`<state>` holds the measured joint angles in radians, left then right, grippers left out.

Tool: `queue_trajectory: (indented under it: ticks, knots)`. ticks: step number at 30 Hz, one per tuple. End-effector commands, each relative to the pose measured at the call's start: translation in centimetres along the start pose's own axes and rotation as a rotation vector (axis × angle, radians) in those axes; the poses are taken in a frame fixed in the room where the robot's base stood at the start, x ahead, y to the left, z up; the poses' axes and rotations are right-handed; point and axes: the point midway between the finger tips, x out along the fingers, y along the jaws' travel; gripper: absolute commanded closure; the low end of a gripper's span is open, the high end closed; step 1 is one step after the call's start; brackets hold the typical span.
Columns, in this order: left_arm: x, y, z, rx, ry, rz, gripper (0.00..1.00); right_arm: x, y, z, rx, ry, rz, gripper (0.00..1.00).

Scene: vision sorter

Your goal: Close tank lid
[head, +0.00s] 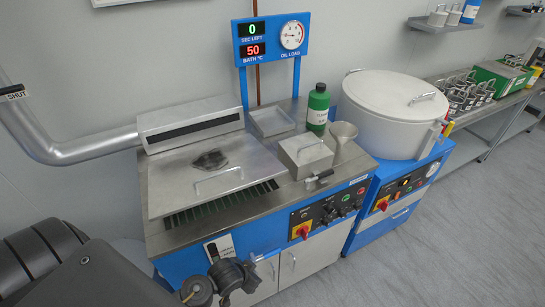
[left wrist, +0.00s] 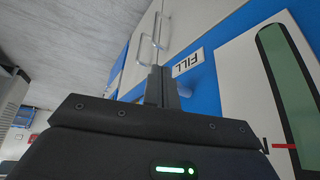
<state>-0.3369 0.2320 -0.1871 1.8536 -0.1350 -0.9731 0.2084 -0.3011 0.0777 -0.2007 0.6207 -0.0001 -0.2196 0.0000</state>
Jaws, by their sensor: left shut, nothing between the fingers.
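The tank has a broad flat steel lid (head: 195,190) with a bar handle (head: 218,180), on the left of the steel top in the head view. The lid lies nearly level, and a strip of green slats (head: 222,205) shows along its front edge. A dark patch (head: 210,160) is on the lid. My left gripper (head: 250,270) is low in front of the blue cabinet, below and apart from the lid. In the left wrist view its fingers (left wrist: 163,85) are together and empty, near the blue front with a FILL label (left wrist: 188,63). My right gripper is out of view.
A large round vessel (head: 390,115) is farther right. A sight glass (left wrist: 283,75) is on the front. Grey floor is clear at right.

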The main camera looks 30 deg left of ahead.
Motion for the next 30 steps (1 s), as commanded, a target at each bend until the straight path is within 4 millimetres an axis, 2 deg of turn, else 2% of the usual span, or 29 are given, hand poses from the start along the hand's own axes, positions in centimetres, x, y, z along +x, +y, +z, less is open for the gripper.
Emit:
queue_trajectory:
  ticks: [1, 3, 8, 11, 13, 18, 24, 27, 30]
  knots:
    - [-2.5, 0.0, -2.1, 0.008, 0.029, -0.004, 1.0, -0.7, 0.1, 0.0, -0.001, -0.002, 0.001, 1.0]
    - [-5.2, -0.1, -4.2, 0.016, 0.059, -0.009, 1.0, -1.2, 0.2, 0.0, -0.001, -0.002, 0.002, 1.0]
    - [-11.2, -0.1, -8.6, 0.038, 0.141, -0.021, 1.0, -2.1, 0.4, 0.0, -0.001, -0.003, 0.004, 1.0]
    - [-15.2, -0.2, -12.4, 0.065, 0.235, -0.026, 1.0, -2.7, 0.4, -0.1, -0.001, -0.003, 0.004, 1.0]
    - [-17.4, -0.3, -15.7, 0.096, 0.33, -0.016, 1.0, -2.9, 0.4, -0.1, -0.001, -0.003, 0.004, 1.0]
    - [-19.7, -0.1, -22.1, 0.172, 0.517, 0.053, 1.0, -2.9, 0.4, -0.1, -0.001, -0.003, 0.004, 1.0]
    - [-21.7, -0.3, -28.0, 0.275, 0.643, 0.195, 1.0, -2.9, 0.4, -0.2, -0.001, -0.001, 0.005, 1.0]
    - [-23.1, -1.4, -30.3, 0.328, 0.644, 0.285, 1.0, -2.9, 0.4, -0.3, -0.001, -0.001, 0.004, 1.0]
    - [-24.8, -3.9, -31.8, 0.351, 0.579, 0.369, 1.0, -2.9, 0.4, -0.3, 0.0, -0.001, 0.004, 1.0]
